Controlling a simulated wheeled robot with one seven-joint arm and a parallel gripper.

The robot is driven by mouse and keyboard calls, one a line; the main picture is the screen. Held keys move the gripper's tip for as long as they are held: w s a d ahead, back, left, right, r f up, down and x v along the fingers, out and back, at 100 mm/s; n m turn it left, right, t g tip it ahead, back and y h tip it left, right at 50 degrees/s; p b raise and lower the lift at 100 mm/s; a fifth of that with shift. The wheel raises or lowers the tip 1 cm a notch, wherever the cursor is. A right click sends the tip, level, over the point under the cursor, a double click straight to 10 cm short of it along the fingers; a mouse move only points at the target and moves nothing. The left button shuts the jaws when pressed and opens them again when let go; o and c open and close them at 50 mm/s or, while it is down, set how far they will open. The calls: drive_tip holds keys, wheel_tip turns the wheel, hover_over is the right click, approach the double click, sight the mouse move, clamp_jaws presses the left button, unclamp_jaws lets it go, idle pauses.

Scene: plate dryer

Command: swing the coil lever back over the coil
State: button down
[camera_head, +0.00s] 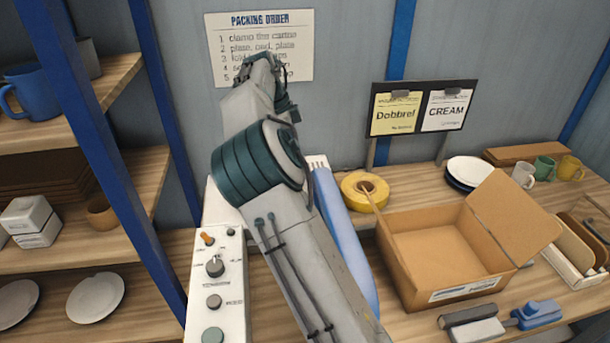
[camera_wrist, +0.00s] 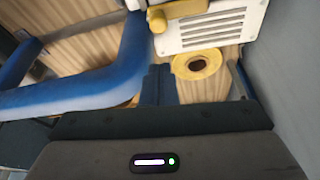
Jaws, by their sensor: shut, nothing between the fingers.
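My gripper (camera_wrist: 158,72) is shut and empty in the wrist view, its fingertips between a blue bar and a yellow roll. The thick blue bar (camera_wrist: 75,92) bends upward at its right end. It lies left of the fingers, and I cannot tell whether they touch it. A blue length (camera_head: 345,240) also shows beside my arm in the head view. The white vented housing (camera_wrist: 212,28) has a yellow knob (camera_wrist: 157,20) at its corner. I see no part that is clearly the coil, and I cannot tell whether the blue bar is its lever. My arm hides much of the machine in the head view.
The yellow roll (camera_head: 365,191) lies on the bench behind an open cardboard box (camera_head: 425,250). A white control panel (camera_head: 214,280) with knobs stands left of my arm. Shelves with a blue mug (camera_head: 35,92) are at left. Stacked plates (camera_head: 468,171) and mugs stand at back right.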

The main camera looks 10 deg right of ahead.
drive_tip(key=shift+w+a+f, duration=0.1)
drive_tip(key=shift+w+a, duration=0.05)
drive_tip(key=shift+a, duration=0.05)
drive_tip(key=p+x, duration=0.1)
drive_tip(key=x, duration=0.9)
drive_tip(key=shift+d+p, duration=0.1)
drive_tip(key=shift+p, duration=0.25)
